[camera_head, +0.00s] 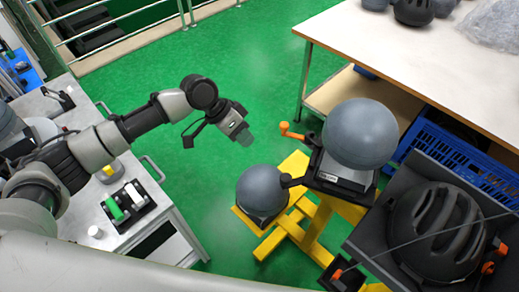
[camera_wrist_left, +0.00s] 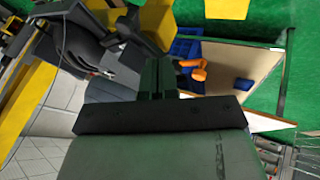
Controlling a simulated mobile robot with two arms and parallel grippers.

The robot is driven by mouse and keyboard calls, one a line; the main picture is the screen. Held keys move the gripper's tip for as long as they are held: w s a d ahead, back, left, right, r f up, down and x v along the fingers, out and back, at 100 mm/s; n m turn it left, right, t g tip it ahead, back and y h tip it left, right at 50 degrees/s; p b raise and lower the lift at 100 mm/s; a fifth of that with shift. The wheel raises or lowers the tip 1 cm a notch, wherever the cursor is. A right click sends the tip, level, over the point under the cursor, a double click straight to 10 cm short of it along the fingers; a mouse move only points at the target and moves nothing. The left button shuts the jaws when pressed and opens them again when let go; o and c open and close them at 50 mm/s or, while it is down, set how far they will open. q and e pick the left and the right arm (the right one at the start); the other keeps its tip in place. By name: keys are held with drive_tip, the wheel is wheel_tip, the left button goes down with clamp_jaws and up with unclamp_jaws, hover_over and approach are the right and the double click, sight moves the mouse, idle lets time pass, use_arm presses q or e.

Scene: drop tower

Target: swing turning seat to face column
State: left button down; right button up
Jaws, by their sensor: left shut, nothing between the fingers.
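A large grey ball (camera_head: 362,133) rests on a black seat (camera_head: 341,172) above a yellow frame (camera_head: 317,235). An orange handle (camera_head: 291,131) sticks out to the left of the ball; an orange handle also shows in the left wrist view (camera_wrist_left: 196,70). A second grey ball (camera_head: 262,190) sits lower on the frame, with a black arm between it and the seat. I cannot tell which part is the column. My left gripper (camera_head: 245,138) is shut and empty, in the air left of the orange handle and apart from it. My right gripper is not in view.
A black tray with a black helmet (camera_head: 437,232) stands at the right. Behind are a blue crate (camera_head: 455,165) and a wooden table (camera_head: 400,50). A metal cabinet (camera_head: 150,215) stands at the left. The green floor (camera_head: 250,60) is clear between.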

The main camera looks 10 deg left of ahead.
use_arm(q)
drive_tip(key=s+d+f+p, duration=0.2)
drive_tip(key=d+f+p, duration=0.1)
drive_tip(key=d+f, duration=0.4)
drive_tip(key=shift+s+d+f, duration=0.35)
drive_tip(key=shift+s+d, duration=0.05)
drive_tip(key=shift+d, duration=0.2)
drive_tip(key=shift+s+d+p, duration=0.1)
drive_tip(key=shift+s+p, duration=0.05)
drive_tip(key=shift+p, duration=0.2)
